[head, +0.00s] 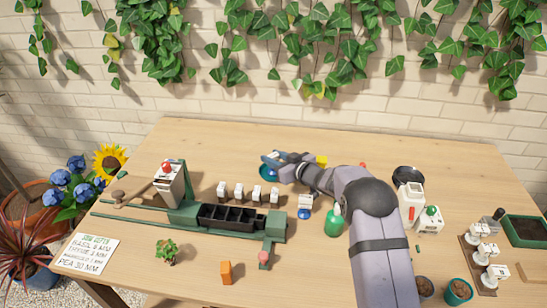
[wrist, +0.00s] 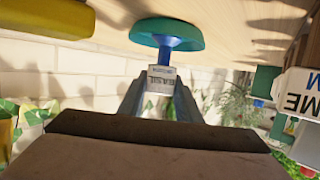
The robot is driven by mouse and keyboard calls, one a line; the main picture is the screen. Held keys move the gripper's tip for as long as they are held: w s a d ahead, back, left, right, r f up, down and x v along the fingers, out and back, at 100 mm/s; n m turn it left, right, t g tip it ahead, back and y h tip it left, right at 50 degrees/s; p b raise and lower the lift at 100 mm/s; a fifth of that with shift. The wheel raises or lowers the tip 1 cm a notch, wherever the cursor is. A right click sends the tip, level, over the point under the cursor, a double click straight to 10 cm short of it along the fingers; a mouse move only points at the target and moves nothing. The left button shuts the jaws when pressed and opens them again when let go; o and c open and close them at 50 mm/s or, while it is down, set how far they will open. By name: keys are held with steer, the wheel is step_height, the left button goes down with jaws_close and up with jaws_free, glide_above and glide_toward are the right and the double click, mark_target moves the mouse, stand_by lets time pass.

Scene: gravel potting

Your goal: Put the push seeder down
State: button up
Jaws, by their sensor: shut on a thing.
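The push seeder appears to be the small tool in my gripper (wrist: 160,95), with a white labelled body (wrist: 162,78), a blue stem and a round teal disc (wrist: 167,35) in the wrist view. My gripper is shut on the white body, one finger on each side. In the head view, my gripper (head: 284,160) is over the back middle of the table, with the blue disc (head: 269,171) at its tip. The disc is close to the tabletop; I cannot tell whether it touches.
A green planter rig with a black cell tray (head: 230,218) and a row of small white blocks (head: 238,191) stands left of my arm. A small white block with a blue base (head: 305,206) and a green bottle (head: 334,224) are nearby. A yellow item (head: 321,161) sits behind my arm.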

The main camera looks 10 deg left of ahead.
steer(key=shift+f, duration=0.15)
steer(key=o, duration=1.1)
steer(key=shift+r, duration=0.3)
steer(key=shift+s+d+r, duration=0.1)
steer(key=shift+s+d, duration=0.25)
steer(key=shift+d, duration=0.05)
steer(key=v, duration=0.2)
steer(key=b+v, duration=0.1)
steer(key=v, duration=0.1)
steer(key=shift+r, duration=0.3)
steer(key=shift+a+r, duration=0.1)
steer(key=shift+r, duration=3.1)
